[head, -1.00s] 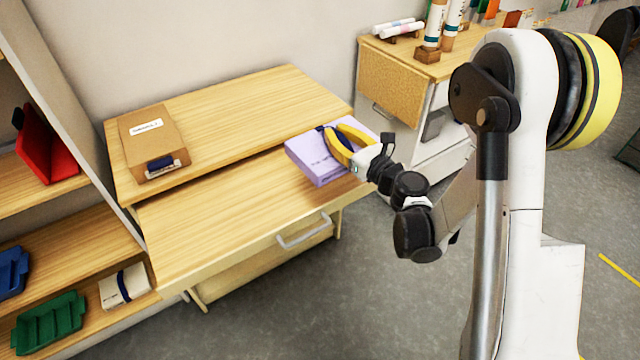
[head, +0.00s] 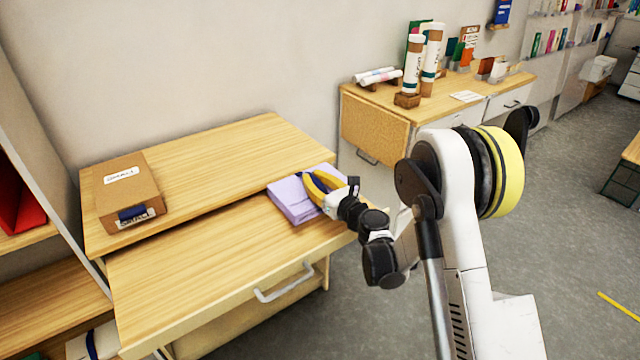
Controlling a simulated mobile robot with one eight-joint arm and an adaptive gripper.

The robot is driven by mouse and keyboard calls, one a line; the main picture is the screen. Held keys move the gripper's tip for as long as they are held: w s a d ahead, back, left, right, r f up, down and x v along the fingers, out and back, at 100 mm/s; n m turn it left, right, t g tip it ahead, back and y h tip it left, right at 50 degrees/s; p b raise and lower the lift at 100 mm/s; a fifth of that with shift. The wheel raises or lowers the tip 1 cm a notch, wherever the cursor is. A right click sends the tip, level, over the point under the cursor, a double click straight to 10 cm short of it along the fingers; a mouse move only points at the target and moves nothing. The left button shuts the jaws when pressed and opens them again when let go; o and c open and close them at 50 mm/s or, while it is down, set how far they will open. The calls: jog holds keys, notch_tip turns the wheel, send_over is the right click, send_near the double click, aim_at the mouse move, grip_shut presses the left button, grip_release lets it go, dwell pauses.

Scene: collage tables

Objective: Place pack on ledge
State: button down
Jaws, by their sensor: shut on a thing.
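A lilac pack (head: 289,200) with a dark blue band is at the right end of the wooden desk, over the lower front board (head: 200,275) and close to the raised back top (head: 225,150). My gripper (head: 318,186), with yellow fingers, is shut on the pack from the right. The fingers hide part of the pack. I cannot tell whether its underside touches the wood. Which surface is the ledge is not marked.
A brown box labelled SMALL (head: 127,190) stands on the back top at the left. A shelf with a red bin (head: 18,205) is at far left. A second desk (head: 375,125) with white tubes (head: 431,50) stands behind my arm. The front board is clear to the left.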

jog(key=shift+w+a+f, duration=0.1)
jog(key=shift+w, duration=0.05)
jog(key=shift+f+b, duration=1.1)
jog(key=shift+f, duration=0.8)
jog(key=shift+f, duration=0.65)
